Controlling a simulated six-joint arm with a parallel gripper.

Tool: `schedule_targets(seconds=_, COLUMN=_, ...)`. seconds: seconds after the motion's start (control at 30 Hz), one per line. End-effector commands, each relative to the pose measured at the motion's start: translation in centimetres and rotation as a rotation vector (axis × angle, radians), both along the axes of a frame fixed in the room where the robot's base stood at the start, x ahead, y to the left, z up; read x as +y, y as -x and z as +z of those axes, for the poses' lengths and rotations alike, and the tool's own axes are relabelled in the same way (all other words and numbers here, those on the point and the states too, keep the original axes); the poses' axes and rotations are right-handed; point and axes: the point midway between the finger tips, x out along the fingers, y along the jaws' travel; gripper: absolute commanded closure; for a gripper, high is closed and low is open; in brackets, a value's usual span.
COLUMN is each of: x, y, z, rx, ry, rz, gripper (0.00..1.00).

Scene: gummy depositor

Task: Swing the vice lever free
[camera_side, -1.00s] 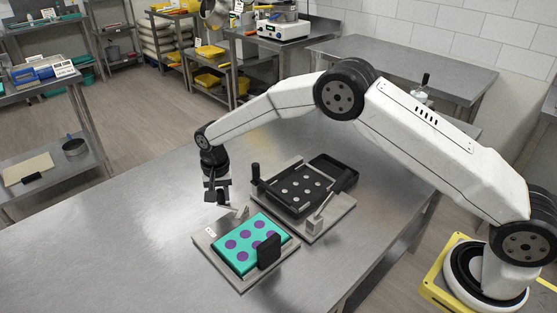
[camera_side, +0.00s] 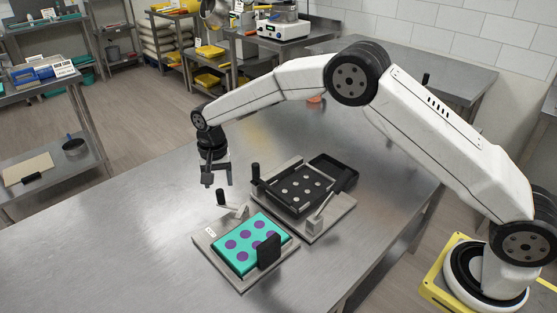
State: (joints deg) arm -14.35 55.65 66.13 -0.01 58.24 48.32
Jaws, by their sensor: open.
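A teal mould (camera_side: 252,243) with several purple round cavities lies on a grey base plate (camera_side: 205,243). At its far left edge stands the vice lever (camera_side: 232,209), a grey arm with an upright black knob (camera_side: 221,197) at its left end. A black upright block (camera_side: 269,250) stands against the mould's near right side. My gripper (camera_side: 217,182) points down above and slightly left of the knob. Its two fingers are apart with nothing between them. The gripper looks clear of the knob, though the depth of the gap is hard to tell.
Just behind is a second grey plate (camera_side: 333,215) carrying a black tray (camera_side: 290,207) with several pale discs, a black-knobbed post (camera_side: 256,172) and a light angled lever (camera_side: 322,208). The steel table (camera_side: 110,235) is bare to the left and front.

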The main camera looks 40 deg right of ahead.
Motion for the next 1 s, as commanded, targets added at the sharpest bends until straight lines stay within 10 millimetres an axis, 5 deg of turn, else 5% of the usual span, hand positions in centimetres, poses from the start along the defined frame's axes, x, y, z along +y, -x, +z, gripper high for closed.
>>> schedule_targets(seconds=0.3, x=0.0, y=0.0, z=2.7, rx=-0.001, ry=0.000, rz=-0.001, gripper=0.33)
schedule_targets(seconds=1.0, x=-1.7, y=1.4, z=3.7, rx=-0.019, ry=-0.004, rz=0.048, gripper=0.33)
